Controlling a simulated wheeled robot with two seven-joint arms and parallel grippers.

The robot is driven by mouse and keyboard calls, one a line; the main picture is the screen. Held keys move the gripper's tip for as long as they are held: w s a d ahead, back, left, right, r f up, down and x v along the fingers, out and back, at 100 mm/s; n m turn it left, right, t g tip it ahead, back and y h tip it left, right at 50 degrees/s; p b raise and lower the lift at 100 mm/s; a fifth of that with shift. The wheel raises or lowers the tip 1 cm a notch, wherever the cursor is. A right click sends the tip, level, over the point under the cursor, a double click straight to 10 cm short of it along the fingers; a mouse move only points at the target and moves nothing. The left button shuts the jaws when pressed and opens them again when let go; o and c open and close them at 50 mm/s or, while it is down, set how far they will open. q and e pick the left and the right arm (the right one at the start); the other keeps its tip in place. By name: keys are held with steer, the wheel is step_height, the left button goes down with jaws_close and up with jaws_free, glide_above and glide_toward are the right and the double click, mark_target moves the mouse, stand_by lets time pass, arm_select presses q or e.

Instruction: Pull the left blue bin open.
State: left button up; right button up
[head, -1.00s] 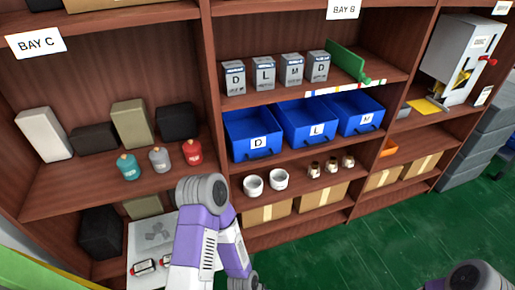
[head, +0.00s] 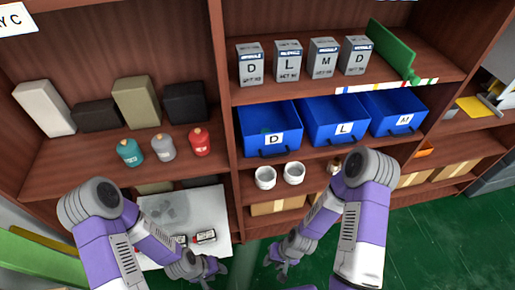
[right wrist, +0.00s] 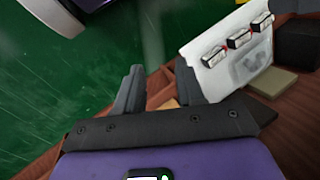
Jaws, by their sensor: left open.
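The left blue bin (head: 247,142), labelled D, sits in the middle shelf of the bay, at the left end of a row of three blue bins. It has a dark handle on its front, and a small green patch shows inside it. My left gripper (head: 208,272) is open, low in front of the shelves and below left of the bin, apart from it. My right gripper (head: 280,266) is also low, below the bin; in the right wrist view (right wrist: 158,85) its fingers are apart with nothing between them.
The L bin (head: 318,134) and M bin (head: 392,125) stand to the right. White cups (head: 265,177) and cardboard boxes (head: 275,207) sit on shelves below. A white panel (head: 215,220) with small red-and-black items lies near my left gripper. Green floor (head: 430,245) is clear at right.

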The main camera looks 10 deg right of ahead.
steer(key=w+r+m+y+p, duration=0.2)
steer(key=w+r, duration=0.1)
steer(key=r, duration=0.1)
steer(key=m+t+y+p, duration=0.3)
steer(key=m+t+y, duration=0.25)
steer(key=t, duration=0.55)
glide_toward(277, 156)
steer(key=x, duration=0.2)
steer(key=shift+n+y, duration=0.25)
steer(key=shift+n, duration=0.1)
steer(key=x, duration=0.7)
steer(key=shift+w+f, duration=0.1)
steer(key=shift+f, duration=0.1)
steer(key=shift+c, duration=0.5)
jaws_close()
